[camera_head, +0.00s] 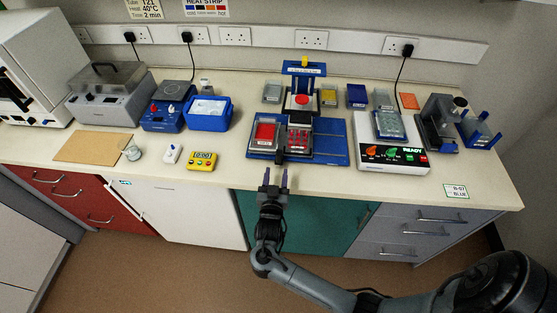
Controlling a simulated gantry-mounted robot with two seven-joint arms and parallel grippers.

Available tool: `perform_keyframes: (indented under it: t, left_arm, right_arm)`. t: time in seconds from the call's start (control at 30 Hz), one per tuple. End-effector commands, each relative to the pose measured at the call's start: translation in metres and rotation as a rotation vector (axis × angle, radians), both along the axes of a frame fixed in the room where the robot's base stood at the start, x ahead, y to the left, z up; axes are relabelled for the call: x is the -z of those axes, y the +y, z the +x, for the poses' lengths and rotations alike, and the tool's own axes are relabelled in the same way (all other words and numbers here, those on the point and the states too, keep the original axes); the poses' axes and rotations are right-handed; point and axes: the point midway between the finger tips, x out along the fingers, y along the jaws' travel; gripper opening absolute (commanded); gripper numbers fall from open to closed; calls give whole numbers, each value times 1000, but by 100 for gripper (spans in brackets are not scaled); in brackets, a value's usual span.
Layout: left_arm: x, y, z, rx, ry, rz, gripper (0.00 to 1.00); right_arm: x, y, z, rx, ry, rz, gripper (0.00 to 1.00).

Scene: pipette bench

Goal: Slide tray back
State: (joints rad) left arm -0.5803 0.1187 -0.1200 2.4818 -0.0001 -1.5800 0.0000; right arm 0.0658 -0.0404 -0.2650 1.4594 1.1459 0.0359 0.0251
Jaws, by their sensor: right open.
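A blue tray (330,142) lies on the bench near the front edge at the middle. It bears a red-topped box (264,134) on the left and a dark rack with red contents (298,137) beside it. A small dark handle-like part (280,158) sticks out at its front. My right gripper (274,182) is in front of the bench edge, just short of this part, with its two fingers apart and nothing visible between them. My left gripper is not in view.
Behind the tray stands a blue stand with a red button (302,99). A white heater device (394,157) is to the right. A yellow timer (202,161) and blue ice box (209,114) are to the left.

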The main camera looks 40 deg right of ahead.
Motion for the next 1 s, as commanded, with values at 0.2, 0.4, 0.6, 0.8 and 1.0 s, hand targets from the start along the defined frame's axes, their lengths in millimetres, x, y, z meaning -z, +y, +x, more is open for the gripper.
perform_keyframes:
  t: [0.2,0.4,0.6,0.8,1.0]
  left_arm:
    - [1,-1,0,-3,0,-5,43]
    - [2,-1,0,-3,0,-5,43]
    - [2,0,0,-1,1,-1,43]
    - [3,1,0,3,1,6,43]
    - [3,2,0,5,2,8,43]
  right_arm:
    - [0,-29,24,1,0,-1,49]
    - [0,-47,38,0,0,0,49]
    - [0,-54,45,0,1,1,49]
    - [0,-55,45,0,1,1,49]
    - [0,-55,45,0,1,2,32]
